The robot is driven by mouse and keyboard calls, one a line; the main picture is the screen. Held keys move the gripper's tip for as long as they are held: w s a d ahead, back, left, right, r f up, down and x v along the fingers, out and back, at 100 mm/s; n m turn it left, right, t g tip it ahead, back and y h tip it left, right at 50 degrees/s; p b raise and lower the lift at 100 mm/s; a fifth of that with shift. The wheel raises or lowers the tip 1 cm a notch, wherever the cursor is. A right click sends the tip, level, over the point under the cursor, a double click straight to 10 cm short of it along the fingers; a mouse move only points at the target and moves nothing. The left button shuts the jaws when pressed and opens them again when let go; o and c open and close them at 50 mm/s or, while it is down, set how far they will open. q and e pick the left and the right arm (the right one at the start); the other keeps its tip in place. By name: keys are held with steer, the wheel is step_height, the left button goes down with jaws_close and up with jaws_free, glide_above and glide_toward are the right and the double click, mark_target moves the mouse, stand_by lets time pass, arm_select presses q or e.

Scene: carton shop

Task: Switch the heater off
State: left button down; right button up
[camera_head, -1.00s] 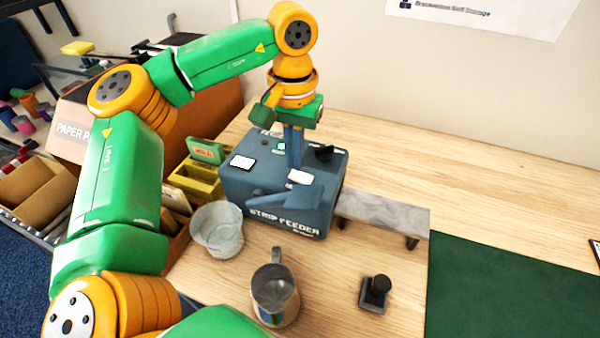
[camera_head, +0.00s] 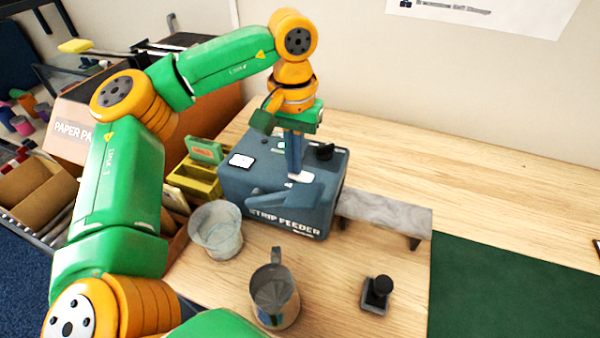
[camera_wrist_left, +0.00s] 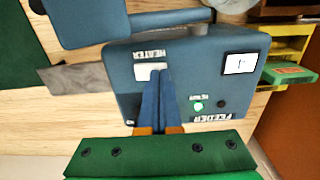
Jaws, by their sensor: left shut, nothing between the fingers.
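The blue-grey strip feeder (camera_head: 262,192) stands on the wooden table. Its white heater switch (camera_head: 303,177) is on top, and it shows beside the HEATER label in the left wrist view (camera_wrist_left: 143,73). My left gripper (camera_head: 296,174) points down with its blue fingers shut and empty. In the left wrist view its fingertips (camera_wrist_left: 159,72) overlap the right part of the switch. I cannot tell whether they touch it or which way the switch is tilted. My right gripper is not in view.
A green light (camera_wrist_left: 197,106) glows near the FEEDER label, and a white display (camera_wrist_left: 240,63) is on the feeder's top. The right back of the table is clear.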

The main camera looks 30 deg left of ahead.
arm_select(q)
steer(key=shift+f, duration=0.2)
step_height(320, 180, up, 7)
steer(key=p, duration=0.7)
steer(key=shift+r, duration=0.15)
